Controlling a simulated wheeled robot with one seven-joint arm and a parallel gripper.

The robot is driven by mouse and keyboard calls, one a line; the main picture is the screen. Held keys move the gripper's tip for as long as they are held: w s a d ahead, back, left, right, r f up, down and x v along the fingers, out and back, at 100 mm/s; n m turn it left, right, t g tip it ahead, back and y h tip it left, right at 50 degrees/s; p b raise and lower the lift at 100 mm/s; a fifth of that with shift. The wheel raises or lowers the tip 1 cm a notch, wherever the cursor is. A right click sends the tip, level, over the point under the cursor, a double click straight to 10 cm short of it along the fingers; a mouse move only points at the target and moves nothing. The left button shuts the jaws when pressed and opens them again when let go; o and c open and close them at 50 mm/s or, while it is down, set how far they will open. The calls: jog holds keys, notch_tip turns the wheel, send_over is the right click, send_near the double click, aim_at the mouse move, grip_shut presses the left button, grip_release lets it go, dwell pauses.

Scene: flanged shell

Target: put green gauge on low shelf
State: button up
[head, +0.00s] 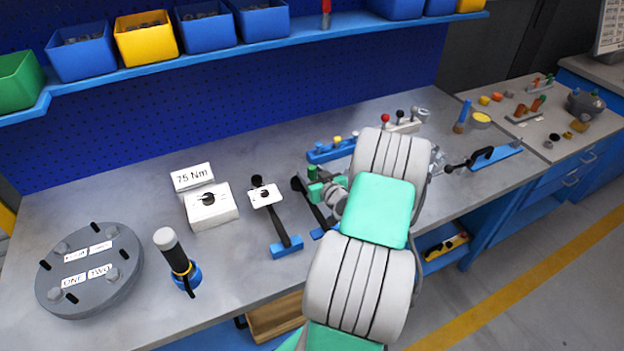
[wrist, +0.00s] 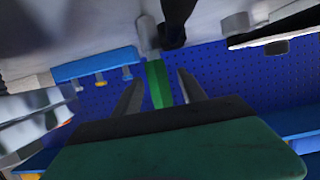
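The green gauge (wrist: 158,86) is a narrow green bar between my gripper's (wrist: 160,77) two dark fingers in the wrist view. A gap shows on each side of it, so the fingers look open around it, not closed on it. In the head view a small green piece (head: 313,173) shows near the wrist end of my arm, behind the black-handled stand; my fingers are mostly hidden there by the arm. Below the bench, a blue low shelf (head: 432,266) shows partly at right of my arm, with a yellow-and-black item on it.
A blue rack with small knobs (head: 322,155) stands just behind. Black-handled stands (head: 282,232), a white box (head: 211,207), a dark-handled tool (head: 178,258) and a round grey flange (head: 90,272) lie to the left. Bins line the upper shelf (head: 290,34). Bare bench remains at front left.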

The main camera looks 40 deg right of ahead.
grip_shut()
dwell(0.3)
dwell(0.3)
